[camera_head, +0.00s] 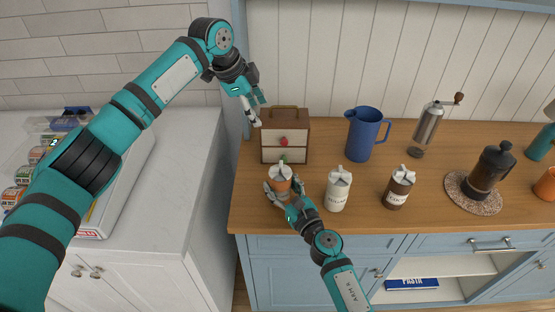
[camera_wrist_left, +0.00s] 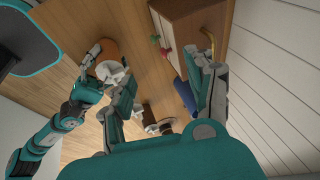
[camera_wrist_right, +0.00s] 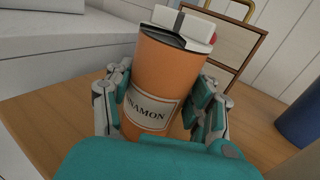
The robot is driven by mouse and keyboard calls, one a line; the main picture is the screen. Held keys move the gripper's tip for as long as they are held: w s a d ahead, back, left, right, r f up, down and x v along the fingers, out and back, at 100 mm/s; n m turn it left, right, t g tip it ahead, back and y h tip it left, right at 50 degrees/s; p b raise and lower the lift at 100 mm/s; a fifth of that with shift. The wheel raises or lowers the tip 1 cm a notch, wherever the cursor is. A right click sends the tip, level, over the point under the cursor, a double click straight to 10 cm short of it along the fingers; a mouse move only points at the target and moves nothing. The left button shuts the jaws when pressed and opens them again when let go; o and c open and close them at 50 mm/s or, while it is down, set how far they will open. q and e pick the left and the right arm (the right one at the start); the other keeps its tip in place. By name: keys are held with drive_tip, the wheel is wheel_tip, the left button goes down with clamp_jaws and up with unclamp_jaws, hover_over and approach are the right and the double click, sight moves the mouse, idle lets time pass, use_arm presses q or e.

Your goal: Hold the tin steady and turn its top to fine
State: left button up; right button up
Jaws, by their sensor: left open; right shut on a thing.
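The orange tin (camera_head: 280,184) stands on the wooden counter in front of a small drawer box, with a white winged top (camera_wrist_right: 184,25). My right gripper (camera_head: 284,192) is shut on the tin's body, one finger on each side, below the top. My left gripper (camera_head: 259,110) is open and empty, raised behind the tin near the box's left edge. In the left wrist view the tin (camera_wrist_left: 105,48) and its top (camera_wrist_left: 112,72) are beyond the left finger, apart from it. Any setting marks are unreadable.
The brown drawer box (camera_head: 298,128) stands close behind the tin. A white tin (camera_head: 338,190), a brown tin (camera_head: 398,190) and a blue jug (camera_head: 362,136) stand to the right. A grinder (camera_head: 428,124) and a coffee press (camera_head: 487,172) are further right. The counter's front edge is near.

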sight(280, 164)
use_arm(q)
drive_tip(key=s+d+f+g, duration=0.1)
drive_tip(key=s+g, duration=0.2)
drive_tip(key=s, duration=0.3)
drive_tip(key=shift+m+h, duration=0.3)
drive_tip(key=shift+m, duration=0.1)
drive_tip(key=x, duration=1.1)
drive_tip(key=shift+s+d+f, duration=0.15)
drive_tip(key=shift+d+f, duration=0.05)
drive_tip(key=shift+d, duration=0.05)
drive_tip(key=shift+c, duration=0.4)
clamp_jaws()
